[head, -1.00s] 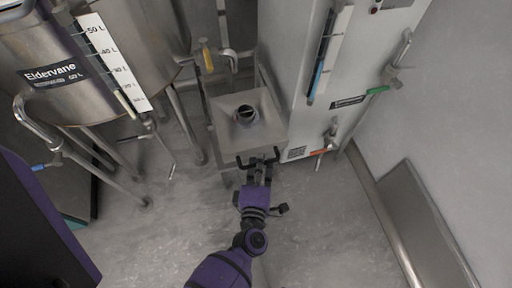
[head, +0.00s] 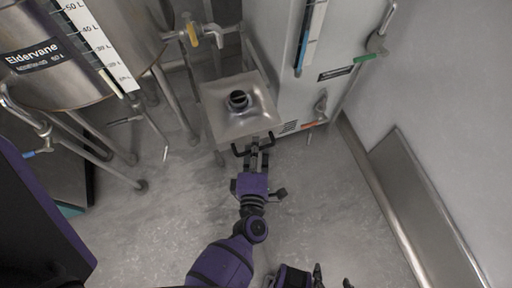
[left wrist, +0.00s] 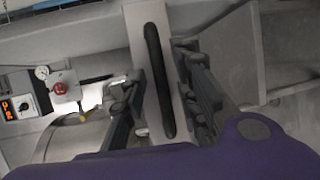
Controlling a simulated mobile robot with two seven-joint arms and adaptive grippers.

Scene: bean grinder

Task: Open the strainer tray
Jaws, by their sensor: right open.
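The strainer tray (head: 228,127) is a square metal tray with a dark round outlet in its middle, at the foot of the white cabinet in the head view. Its black bar handle (head: 240,151) is on the near edge. My left gripper (head: 256,155) is at this handle. In the left wrist view the handle (left wrist: 158,80) runs lengthwise between the two fingers of my left gripper (left wrist: 162,98), with gaps showing on both sides; it looks open around the bar. My right gripper (head: 333,280) is open and empty at the bottom edge, partly out of view.
A steel tank (head: 50,70) on legs stands at the left. A metal panel (head: 420,215) leans along the right wall. The floor (head: 170,235) in front of the tray is clear.

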